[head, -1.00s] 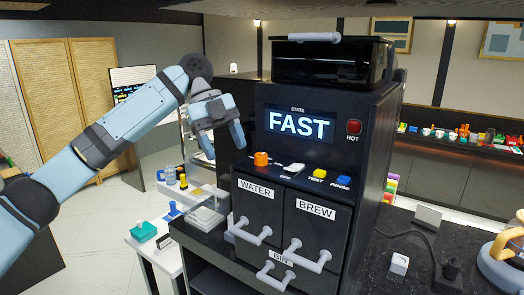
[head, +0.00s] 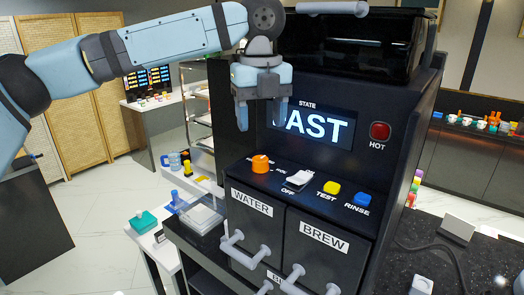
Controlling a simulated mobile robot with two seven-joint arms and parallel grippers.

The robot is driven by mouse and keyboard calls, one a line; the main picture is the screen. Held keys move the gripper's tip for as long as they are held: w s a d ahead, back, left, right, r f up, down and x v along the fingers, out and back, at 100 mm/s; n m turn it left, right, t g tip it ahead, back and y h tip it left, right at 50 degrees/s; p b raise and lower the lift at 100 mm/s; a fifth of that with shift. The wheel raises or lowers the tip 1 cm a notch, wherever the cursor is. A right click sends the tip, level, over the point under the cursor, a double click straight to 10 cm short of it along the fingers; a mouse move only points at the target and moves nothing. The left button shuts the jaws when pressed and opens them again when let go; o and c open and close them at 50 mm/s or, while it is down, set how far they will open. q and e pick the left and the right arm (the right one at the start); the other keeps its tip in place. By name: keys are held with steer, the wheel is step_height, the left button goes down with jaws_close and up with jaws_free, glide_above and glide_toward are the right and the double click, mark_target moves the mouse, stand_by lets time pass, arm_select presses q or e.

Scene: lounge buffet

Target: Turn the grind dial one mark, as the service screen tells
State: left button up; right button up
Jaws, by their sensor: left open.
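The orange grind dial (head: 261,164) sits on the sloped control ledge of the dark coffee machine (head: 395,195), left of a white switch marked OFF (head: 299,179). The service screen (head: 318,128) reads "AST" where it shows; its left end is hidden behind my gripper. My left gripper (head: 259,122) points down above the dial and in front of the screen. Its fingers are apart and empty, and their tips are clear of the dial. My right gripper is not in view.
A yellow TEST button (head: 332,187), a blue RINSE button (head: 362,199) and a red HOT lamp (head: 380,131) are to the right. WATER (head: 252,225) and BREW (head: 322,245) drawers with protruding handles lie below. A side table with small items is at left.

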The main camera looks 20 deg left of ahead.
mark_target(261, 159)
arm_select(q)
steer(key=f, duration=0.3)
steer(key=f+p, duration=0.1)
steer(key=f, duration=0.2)
steer(key=shift+w+a+f, duration=0.15)
steer(key=shift+a+f, duration=0.05)
steer(key=shift+f, duration=0.05)
steer(key=shift+d+f, duration=0.1)
steer(key=shift+f, duration=0.55)
steer(key=shift+w+f, duration=0.1)
steer(key=shift+f, duration=0.15)
steer(key=shift+c, duration=0.2)
steer(key=c, duration=0.9)
